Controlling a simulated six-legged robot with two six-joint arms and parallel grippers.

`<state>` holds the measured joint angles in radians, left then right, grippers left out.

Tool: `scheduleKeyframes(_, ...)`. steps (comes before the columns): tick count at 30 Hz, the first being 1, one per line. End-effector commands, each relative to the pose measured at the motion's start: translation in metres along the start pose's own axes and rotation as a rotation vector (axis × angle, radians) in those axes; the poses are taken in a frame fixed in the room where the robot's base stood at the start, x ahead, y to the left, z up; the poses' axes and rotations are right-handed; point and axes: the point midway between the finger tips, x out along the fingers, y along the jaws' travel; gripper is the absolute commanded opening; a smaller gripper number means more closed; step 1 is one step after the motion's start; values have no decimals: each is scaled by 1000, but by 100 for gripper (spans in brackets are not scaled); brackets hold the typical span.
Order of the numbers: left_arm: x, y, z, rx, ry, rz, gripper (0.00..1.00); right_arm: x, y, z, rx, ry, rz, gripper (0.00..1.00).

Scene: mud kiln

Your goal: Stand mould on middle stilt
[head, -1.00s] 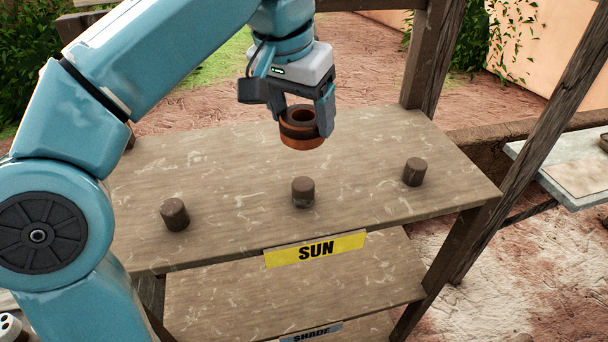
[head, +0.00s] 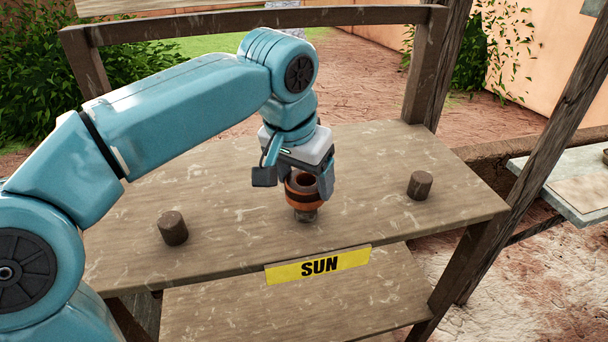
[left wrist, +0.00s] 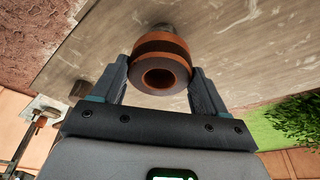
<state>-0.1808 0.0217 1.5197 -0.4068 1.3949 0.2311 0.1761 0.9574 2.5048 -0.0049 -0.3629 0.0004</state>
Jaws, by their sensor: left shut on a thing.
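The mould (head: 303,190) is an orange-brown ring with a dark band and a round hole through it. My left gripper (head: 296,185) is shut on it. In the left wrist view the mould (left wrist: 162,66) sits between the two fingers of my left gripper (left wrist: 160,80). The middle stilt (head: 306,214) is a short dark peg on the top shelf, mostly hidden under the mould. The mould is over the stilt; I cannot tell whether they touch. My right gripper is not in view.
A left stilt (head: 173,228) and a right stilt (head: 420,185) stand bare on the top shelf (head: 235,230). A yellow SUN sign (head: 318,265) is on its front edge. A lower shelf (head: 290,310) lies below. Wooden posts (head: 535,150) rise at the right.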

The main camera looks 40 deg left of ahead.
Motion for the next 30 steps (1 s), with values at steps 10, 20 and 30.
scheduleKeyframes(10,2,0,0,0,-1,0,99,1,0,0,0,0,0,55)
scheduleKeyframes(20,-39,0,-2,1,5,1,99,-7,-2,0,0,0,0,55)
scheduleKeyframes(30,-110,1,-2,2,1,0,99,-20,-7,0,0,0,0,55)
